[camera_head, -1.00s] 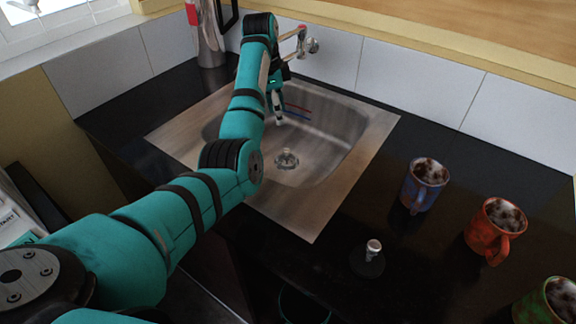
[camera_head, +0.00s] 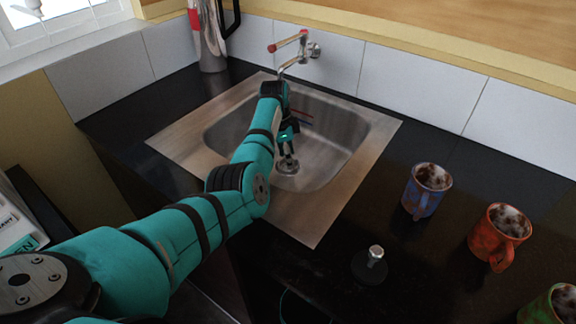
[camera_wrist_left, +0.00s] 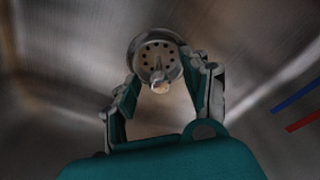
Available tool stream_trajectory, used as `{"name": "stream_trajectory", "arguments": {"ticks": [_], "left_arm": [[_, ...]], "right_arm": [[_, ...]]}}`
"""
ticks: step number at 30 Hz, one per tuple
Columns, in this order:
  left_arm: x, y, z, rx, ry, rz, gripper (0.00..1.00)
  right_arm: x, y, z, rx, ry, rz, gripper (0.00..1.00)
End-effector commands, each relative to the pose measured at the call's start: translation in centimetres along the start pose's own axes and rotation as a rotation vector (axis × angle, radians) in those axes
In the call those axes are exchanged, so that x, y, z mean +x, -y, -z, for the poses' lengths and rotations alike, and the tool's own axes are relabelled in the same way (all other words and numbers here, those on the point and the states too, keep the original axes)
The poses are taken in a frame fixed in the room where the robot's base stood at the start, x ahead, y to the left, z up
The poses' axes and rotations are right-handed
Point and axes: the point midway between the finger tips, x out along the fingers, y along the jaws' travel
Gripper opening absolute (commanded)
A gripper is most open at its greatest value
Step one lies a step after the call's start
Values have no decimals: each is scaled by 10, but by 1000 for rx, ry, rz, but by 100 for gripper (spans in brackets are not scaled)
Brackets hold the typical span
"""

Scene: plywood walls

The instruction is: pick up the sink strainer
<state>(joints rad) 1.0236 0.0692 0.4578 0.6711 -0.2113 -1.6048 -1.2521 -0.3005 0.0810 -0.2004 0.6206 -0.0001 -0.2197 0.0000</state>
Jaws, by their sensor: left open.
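The sink strainer (camera_head: 287,166) is a small round metal disc with holes and a central knob, on the sink floor. In the left wrist view the strainer (camera_wrist_left: 158,58) lies just beyond my open fingertips, its knob between them. My left gripper (camera_head: 287,150) is down inside the sink basin (camera_head: 325,165), directly over the strainer; the wrist view shows its two fingers (camera_wrist_left: 160,80) apart with nothing clamped. A dark round stopper with a metal knob (camera_head: 375,256) stands on the counter. My right gripper is not in view.
A wall faucet (camera_head: 300,48) is above the sink's back edge. A blue mug (camera_head: 422,195), a red mug (camera_head: 492,240) and a green mug (camera_head: 545,308) stand on the black counter at right. A metal flask (camera_head: 208,40) stands at the back left.

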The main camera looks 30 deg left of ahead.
Motion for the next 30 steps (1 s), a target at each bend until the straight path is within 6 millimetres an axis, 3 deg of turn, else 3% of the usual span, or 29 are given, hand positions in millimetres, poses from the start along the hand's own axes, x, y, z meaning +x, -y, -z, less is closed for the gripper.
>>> {"name": "stream_trajectory", "arguments": {"ticks": [9,20,30], "left_arm": [[5,0,0,0,-1,1,46],[5,0,0,0,-1,1,0],[5,0,0,0,-1,1,0]], "right_arm": [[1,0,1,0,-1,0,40],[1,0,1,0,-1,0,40],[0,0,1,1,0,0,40]]}}
